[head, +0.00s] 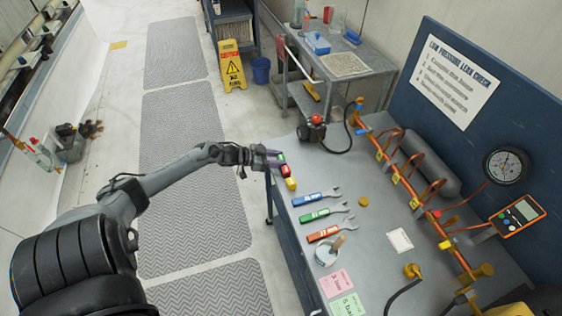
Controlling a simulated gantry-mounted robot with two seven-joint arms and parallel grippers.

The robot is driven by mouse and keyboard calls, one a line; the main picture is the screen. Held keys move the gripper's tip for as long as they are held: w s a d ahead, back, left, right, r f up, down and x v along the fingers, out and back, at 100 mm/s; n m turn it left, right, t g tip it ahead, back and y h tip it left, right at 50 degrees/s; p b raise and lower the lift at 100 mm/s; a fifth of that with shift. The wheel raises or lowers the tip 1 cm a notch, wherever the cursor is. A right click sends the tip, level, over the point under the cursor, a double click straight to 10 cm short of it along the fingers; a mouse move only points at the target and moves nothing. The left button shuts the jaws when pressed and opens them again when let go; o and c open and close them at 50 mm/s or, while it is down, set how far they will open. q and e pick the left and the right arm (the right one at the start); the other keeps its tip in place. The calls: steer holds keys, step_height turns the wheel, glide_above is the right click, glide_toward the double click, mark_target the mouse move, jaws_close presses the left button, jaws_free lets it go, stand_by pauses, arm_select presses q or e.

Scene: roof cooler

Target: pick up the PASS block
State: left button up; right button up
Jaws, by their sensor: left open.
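Three small blocks lie in a row at the left edge of the grey workbench (345,222): a green block (281,157), a red block (285,170) and a yellow block (290,184). Any lettering on them is too small to read, so I cannot confirm which is PASS. My left gripper (276,158) reaches in from the left at the bench edge. Its open fingers are at the green block, close to the red one. I cannot tell whether they touch either. My right gripper is not in view.
Blue (316,198), green (323,213) and orange (322,233) wrenches lie nearer on the bench. A small red-topped pump (314,128) is at the far corner. Copper piping (432,214) runs along the right.

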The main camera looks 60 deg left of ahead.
arm_select(q)
steer(key=c, duration=0.7)
steer(key=shift+r, duration=0.15)
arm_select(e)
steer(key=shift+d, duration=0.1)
